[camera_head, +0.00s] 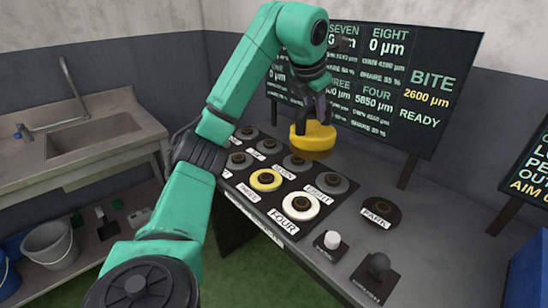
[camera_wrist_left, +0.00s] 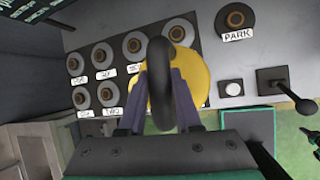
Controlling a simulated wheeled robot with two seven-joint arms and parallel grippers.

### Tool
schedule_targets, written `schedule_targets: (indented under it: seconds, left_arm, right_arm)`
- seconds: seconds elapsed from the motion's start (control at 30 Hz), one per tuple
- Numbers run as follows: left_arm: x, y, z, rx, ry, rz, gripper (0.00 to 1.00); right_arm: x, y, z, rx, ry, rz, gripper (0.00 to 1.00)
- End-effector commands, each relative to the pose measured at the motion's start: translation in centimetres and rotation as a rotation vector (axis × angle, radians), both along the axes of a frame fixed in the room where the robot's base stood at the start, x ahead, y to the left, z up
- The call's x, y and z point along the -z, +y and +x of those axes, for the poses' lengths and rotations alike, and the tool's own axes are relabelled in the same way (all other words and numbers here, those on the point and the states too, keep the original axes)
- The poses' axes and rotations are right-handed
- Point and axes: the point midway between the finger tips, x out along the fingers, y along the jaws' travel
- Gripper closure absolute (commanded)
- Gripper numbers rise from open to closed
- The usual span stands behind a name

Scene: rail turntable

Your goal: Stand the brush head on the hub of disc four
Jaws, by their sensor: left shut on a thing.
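My left gripper (camera_head: 316,104) is shut on the brush head (camera_head: 313,140), a round yellow block with a brownish underside. Disc four (camera_head: 286,206) is white with a dark brown hub (camera_head: 300,204) and a FOUR label; the hub is bare. The brush head seems to hide disc four in the wrist view.
A yellow disc (camera_head: 265,180) and several grey discs share the black board. The PARK pad (camera_head: 381,211) is empty. A white button (camera_head: 332,239) and a dark ball knob (camera_head: 378,264) stand at the front. A display board (camera_head: 385,85) rises behind.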

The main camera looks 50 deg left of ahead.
Motion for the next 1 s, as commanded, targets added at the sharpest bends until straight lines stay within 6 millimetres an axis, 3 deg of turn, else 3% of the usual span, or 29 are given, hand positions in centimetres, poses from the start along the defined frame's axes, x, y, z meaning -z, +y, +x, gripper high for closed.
schedule_targets:
  seconds: [0.1, 0.2, 0.7, 1.0]
  left_arm:
    - [-0.4, 0.1, 0.3, -0.055, -0.007, -0.002, 1.00]
    - [0.6, 0.3, 0.3, -0.070, -0.004, 0.001, 1.00]
    - [14.0, 0.3, 0.2, -0.070, -0.001, 0.004, 1.00]
    - [18.1, 0.3, 0.2, -0.070, -0.002, 0.003, 1.00]
  right_arm:
    - [0.1, 0.0, 0.0, 0.000, 0.000, 0.000, 1.00]
    - [0.4, 0.0, 0.0, 0.000, 0.000, 0.000, 1.00]
    - [2.9, 0.1, 0.1, 0.000, -0.001, 0.001, 1.00]
    - [3.1, 0.1, 0.1, 0.000, -0.002, 0.001, 1.00]
